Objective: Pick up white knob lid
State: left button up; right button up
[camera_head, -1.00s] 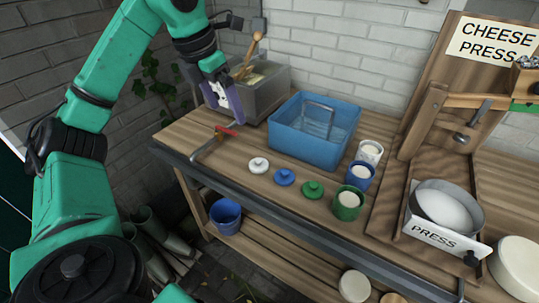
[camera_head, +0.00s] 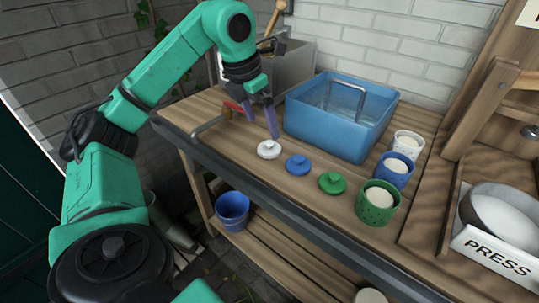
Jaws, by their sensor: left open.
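The white knob lid (camera_head: 269,149) lies flat on the wooden bench, near the front edge, at the left end of a row of three lids. A blue lid (camera_head: 298,165) and a green lid (camera_head: 332,183) lie to its right. My left gripper (camera_head: 261,128) is open, with its two purple fingers pointing down just above and behind the white lid. One finger tip appears close to the lid's far side; I cannot tell whether it touches. My right gripper is not in view.
A blue bin (camera_head: 340,130) with a metal handle stands behind the lids. White, blue (camera_head: 394,170) and green cups (camera_head: 377,203) stand to the right. A red-handled tool (camera_head: 209,124) lies left. A blue bucket (camera_head: 232,210) sits on the lower shelf.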

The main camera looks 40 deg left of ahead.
aim_at(268, 143)
pick_arm(q)
jog(key=x, duration=0.8)
jog(key=shift+w+a+f+b, duration=0.1)
jog(key=shift+a+f+b, duration=0.1)
jog(key=shift+b, duration=0.2)
jog(key=shift+r, duration=0.1)
jog(key=c, duration=1.3)
